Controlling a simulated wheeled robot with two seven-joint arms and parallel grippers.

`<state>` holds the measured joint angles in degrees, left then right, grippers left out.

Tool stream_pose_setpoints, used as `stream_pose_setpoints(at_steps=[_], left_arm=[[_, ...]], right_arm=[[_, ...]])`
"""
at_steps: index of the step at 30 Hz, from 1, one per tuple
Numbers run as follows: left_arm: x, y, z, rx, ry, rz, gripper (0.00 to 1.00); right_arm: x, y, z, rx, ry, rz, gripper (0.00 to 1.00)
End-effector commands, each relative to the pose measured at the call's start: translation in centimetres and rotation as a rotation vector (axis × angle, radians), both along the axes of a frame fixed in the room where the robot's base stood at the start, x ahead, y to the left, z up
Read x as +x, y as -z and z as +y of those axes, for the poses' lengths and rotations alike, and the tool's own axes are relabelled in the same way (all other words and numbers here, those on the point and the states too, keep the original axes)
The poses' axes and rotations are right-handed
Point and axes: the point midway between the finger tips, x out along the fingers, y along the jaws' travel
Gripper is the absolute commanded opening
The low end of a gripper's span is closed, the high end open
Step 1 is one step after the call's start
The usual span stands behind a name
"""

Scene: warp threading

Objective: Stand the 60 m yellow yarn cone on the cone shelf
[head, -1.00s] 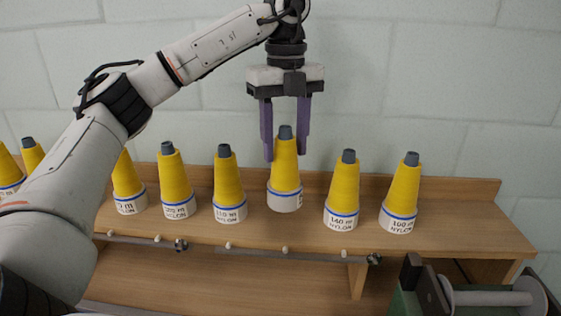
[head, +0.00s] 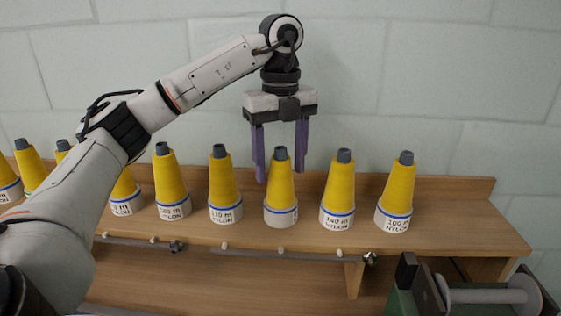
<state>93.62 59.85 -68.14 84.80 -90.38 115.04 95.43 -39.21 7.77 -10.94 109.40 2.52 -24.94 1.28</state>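A yellow yarn cone (head: 280,188) with a grey tip and a white, blue-rimmed base stands upright on the wooden cone shelf (head: 450,212), in line with its neighbours. Its label is turned to the right, so I cannot read a length on it. My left gripper (head: 280,177) hangs above with its purple fingers on either side of this cone's upper part. The fingers look parted, with a small gap beside the cone. My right gripper is not in view.
Similar cones stand close on both sides, including the 110 m cone (head: 223,187) and the 140 m cone (head: 339,191). Another stands at the right (head: 397,193). My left arm covers part of the row's left side. A green-framed device with a roller (head: 485,297) sits at lower right.

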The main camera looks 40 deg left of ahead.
Motion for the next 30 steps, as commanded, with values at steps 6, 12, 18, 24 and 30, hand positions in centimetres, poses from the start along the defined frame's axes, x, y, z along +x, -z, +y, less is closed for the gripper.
stream_pose_setpoints(at_steps=[6, 12, 18, 24, 30], left_arm=[[0.0, 0.0, 0.0, 0.000, 0.000, 0.000, 0.64], [0.0, -0.5, 0.0, 0.000, 0.000, -0.002, 0.64], [0.1, -2.3, 0.0, 0.001, 0.000, -0.005, 0.64], [0.1, -5.1, 0.0, 0.001, -0.001, -0.006, 0.64], [0.0, -8.0, 0.0, 0.002, -0.002, -0.006, 0.64]], right_arm=[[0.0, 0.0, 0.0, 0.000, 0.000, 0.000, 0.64], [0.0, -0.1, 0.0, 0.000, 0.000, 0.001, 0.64], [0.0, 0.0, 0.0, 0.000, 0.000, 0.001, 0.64], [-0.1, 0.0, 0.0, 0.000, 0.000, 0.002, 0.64], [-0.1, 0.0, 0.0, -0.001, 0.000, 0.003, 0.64]])
